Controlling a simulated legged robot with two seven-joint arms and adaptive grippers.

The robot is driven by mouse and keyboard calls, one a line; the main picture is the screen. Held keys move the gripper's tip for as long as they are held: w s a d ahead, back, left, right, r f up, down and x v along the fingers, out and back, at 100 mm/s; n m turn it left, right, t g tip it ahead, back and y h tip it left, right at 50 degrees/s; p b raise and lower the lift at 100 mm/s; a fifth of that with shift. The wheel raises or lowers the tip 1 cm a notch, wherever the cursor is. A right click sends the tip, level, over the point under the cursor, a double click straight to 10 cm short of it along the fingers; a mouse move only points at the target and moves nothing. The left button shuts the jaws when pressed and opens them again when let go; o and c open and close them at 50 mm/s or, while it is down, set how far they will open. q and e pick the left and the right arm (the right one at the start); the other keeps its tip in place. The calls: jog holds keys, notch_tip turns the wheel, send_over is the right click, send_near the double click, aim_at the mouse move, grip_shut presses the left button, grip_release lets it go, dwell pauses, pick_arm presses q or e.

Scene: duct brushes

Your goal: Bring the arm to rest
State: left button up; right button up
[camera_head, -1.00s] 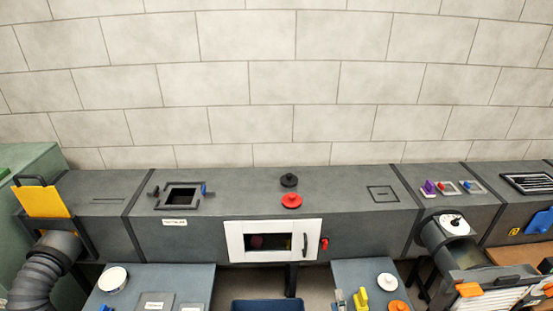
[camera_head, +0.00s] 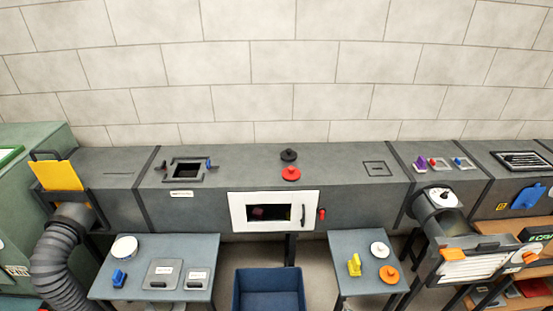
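Neither of my arms nor grippers shows in the head view. The long grey duct (camera_head: 335,175) runs across the scene against the wall. A white-framed window door (camera_head: 273,212) on its front looks shut, with dark contents behind the pane. A square opening (camera_head: 187,170) in the duct top is uncovered. A black knobbed disc (camera_head: 288,155) and a red one (camera_head: 291,174) sit on the duct top. A yellow plate (camera_head: 57,175) stands tilted in a slot at the left end.
The left table (camera_head: 205,250) carries a white round piece, a blue piece and grey plates. The right table (camera_head: 345,243) holds white, yellow and orange pieces. A blue bin (camera_head: 268,289) stands between them. A flexible hose (camera_head: 55,262) hangs left; a wooden shelf (camera_head: 497,241) stands right.

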jog(key=s+d+f+m+g+p, duration=0.15)
jog(key=s+f+m+g, duration=0.35)
jog(key=s+f, duration=0.75)
pick_arm(q)
jog(key=s+f+p, duration=0.2)
jog(key=s+f, duration=0.2)
jog(key=f, duration=0.5)
jog(key=shift+a+f, duration=0.15)
jog(key=shift+a, duration=0.15)
pick_arm(e)
jog(key=s+a+f+m+g, duration=0.1)
jog(key=s+f+m+g, duration=0.1)
jog(key=s+f, duration=0.3)
jog(key=s+a+f+m+g+y, duration=0.1)
jog(key=s+f+m+g, duration=0.2)
jog(key=s, duration=1.1)
notch_tip(320, 180, down, 3)
jog(key=shift+s+a+f+m+g+y, duration=0.15)
jog(key=shift+a+m+g+y, duration=0.15)
jog(key=shift+g, duration=0.4)
